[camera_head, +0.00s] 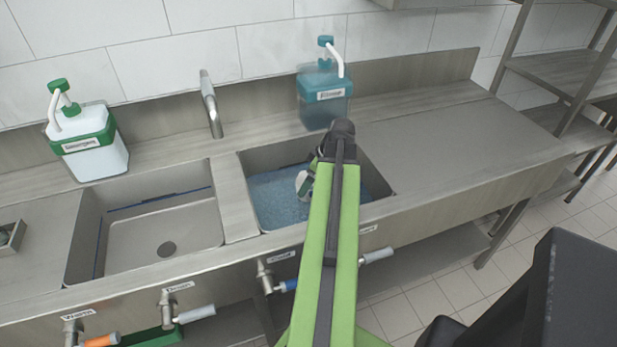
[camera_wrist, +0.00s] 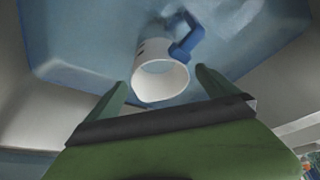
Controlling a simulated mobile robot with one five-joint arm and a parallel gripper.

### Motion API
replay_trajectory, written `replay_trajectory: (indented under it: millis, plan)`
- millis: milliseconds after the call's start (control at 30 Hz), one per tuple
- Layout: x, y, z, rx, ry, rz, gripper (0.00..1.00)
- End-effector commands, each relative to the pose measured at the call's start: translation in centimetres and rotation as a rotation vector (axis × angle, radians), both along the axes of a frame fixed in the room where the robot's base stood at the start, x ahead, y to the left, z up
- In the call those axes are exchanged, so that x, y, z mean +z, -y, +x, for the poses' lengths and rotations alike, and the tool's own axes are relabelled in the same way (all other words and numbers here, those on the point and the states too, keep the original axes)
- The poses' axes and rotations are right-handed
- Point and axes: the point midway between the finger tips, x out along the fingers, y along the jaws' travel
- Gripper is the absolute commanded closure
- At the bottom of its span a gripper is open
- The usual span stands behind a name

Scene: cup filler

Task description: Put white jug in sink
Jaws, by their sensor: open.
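The white jug (camera_wrist: 161,80) with a blue handle lies in the right-hand sink basin, with its open mouth facing the wrist camera. In the head view a small part of the white jug (camera_head: 301,182) shows beside the arm; the rest is hidden. The right basin (camera_head: 376,180) has a blue, water-like surface inside. My gripper (camera_wrist: 162,84) is open, with one green finger on each side of the jug's mouth. I see no finger clearly touching the jug. In the head view my gripper (camera_head: 312,172) reaches down into the right basin, mostly hidden by the arm.
An empty left basin (camera_head: 190,222) with a drain lies to the left. A faucet (camera_head: 211,104) stands behind the basins. A white-green dispenser (camera_head: 92,145) and a blue dispenser (camera_head: 325,96) stand at the back. Valve handles (camera_head: 378,255) line the front. The right counter (camera_head: 470,135) is clear.

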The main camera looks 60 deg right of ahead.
Motion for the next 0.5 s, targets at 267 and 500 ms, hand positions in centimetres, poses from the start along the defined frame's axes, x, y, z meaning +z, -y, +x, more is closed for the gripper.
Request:
replay_trajectory:
  millis: [267,500]
  plan:
    - [6.5,0.3,-2.3,0.000,0.000,0.000,0.02]
    - [6.6,0.4,-2.7,0.001,0.000,0.000,0.02]
